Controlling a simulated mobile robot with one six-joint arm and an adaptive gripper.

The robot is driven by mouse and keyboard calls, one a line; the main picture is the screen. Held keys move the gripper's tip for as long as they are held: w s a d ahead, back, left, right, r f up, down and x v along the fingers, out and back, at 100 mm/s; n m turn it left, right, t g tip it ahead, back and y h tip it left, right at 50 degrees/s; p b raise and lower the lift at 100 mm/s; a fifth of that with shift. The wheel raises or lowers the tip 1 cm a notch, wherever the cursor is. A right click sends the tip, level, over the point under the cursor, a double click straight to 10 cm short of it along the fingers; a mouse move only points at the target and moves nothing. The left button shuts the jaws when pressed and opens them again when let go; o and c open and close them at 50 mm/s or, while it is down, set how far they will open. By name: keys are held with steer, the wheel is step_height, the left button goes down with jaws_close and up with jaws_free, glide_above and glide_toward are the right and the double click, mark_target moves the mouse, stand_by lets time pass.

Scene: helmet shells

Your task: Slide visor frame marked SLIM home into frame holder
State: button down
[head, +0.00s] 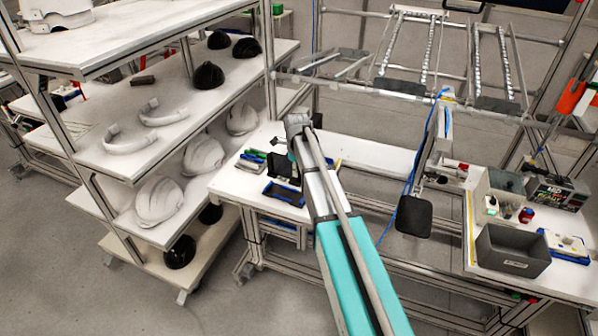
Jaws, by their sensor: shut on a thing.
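My arm reaches over the left end of the white workbench. My gripper (294,157) is small and mostly hidden by the arm's wrist. It is shut on a dark, flat piece (281,166), which appears to be the visor frame, held upright just above the bench. The SLIM marking cannot be read at this size. A blue-edged black holder (284,194) lies on the bench just below and in front, and looks like the frame holder. I cannot tell whether the held piece touches it.
A shelf rack (113,160) with white and black helmet shells stands close at left. A grey bin (512,250) sits on the right bench. A metal rack (405,88) hangs above. The middle bench top is clear.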

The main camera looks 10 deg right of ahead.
mark_target(297, 180)
steer(key=shift+f, duration=0.1)
stand_by(0.3)
steer(key=shift+f+b, duration=2.8)
steer(key=shift+b, duration=0.1)
steer(key=shift+f+b, duration=1.15)
stand_by(0.3)
steer(key=c, duration=0.5)
jaws_free()
steer(key=shift+c, duration=0.2)
steer(key=shift+r, duration=0.15)
step_height(297, 180, up, 8)
steer(key=p, duration=0.8)
steer(key=shift+s, duration=0.1)
stand_by(0.6)
